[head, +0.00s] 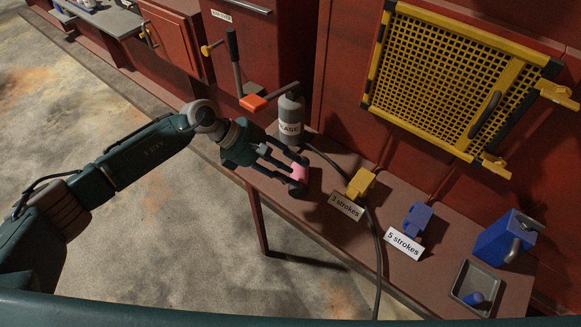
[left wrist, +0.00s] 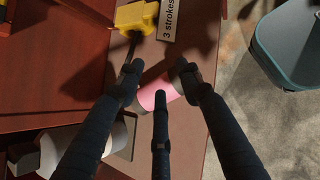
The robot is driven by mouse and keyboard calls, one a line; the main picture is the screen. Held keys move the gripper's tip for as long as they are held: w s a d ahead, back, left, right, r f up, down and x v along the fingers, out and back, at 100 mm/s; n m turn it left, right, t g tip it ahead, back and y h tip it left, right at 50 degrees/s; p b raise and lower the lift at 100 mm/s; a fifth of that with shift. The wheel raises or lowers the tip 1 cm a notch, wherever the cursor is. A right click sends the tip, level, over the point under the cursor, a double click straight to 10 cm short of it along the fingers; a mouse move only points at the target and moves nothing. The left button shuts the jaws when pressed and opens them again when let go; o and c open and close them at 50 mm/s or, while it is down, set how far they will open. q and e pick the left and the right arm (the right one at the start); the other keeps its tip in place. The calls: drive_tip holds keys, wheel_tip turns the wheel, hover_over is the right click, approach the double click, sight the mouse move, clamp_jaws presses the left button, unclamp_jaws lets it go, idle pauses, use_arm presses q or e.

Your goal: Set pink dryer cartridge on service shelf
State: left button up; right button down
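The pink dryer cartridge (head: 300,172) is at the front part of the red-brown bench, right of the grey bottle. It also shows in the left wrist view (left wrist: 152,95), partly hidden by my fingers. My left gripper (head: 298,175) has its fingers around the cartridge. In the left wrist view two fingertips are at its sides and the middle finger (left wrist: 160,105) crosses in front of it. Whether the fingers press on it is not clear. A grey shelf (head: 112,22) at the far upper left may be the service shelf. My right gripper is not in view.
A grey bottle (head: 291,115) stands close behind my left gripper. The yellow block (head: 361,184) and blue block (head: 418,219) have stroke signs. A hose runs down the bench front. A blue box (head: 503,238) and square tray (head: 458,290) are at right. Open floor lies left.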

use_arm(q)
drive_tip(key=o, duration=0.4)
drive_tip(key=shift+a+r, duration=0.1)
